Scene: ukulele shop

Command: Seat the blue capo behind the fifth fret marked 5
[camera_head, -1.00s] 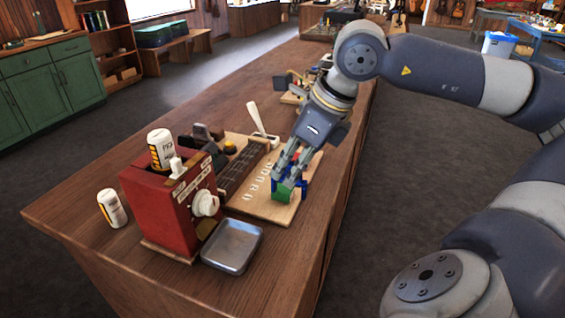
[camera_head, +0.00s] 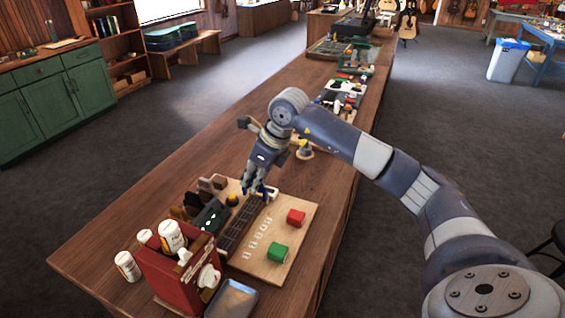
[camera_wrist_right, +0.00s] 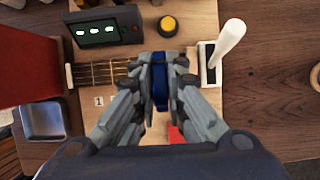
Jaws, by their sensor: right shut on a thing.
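My right gripper (camera_head: 258,190) is shut on the blue capo (camera_wrist_right: 160,88), which shows between its fingers in the right wrist view. The gripper points down over the far end of the dark fretted neck (camera_head: 237,232). The neck also shows left of the fingers in the wrist view (camera_wrist_right: 92,74), with a white label reading 1 (camera_wrist_right: 99,101) beside it. A row of white number labels (camera_head: 257,238) lies along the neck on the wooden board (camera_head: 304,235). The fingers hide the fifth fret in the wrist view, and I cannot tell whether the capo touches the neck.
A green block (camera_head: 277,252) and a red block (camera_head: 296,217) sit on the board. A dark tuner with lit marks (camera_wrist_right: 106,27), a yellow knob (camera_wrist_right: 168,25) and a white lever (camera_wrist_right: 228,45) stand close by. A red box (camera_head: 165,282) and metal tray (camera_head: 232,300) are nearer.

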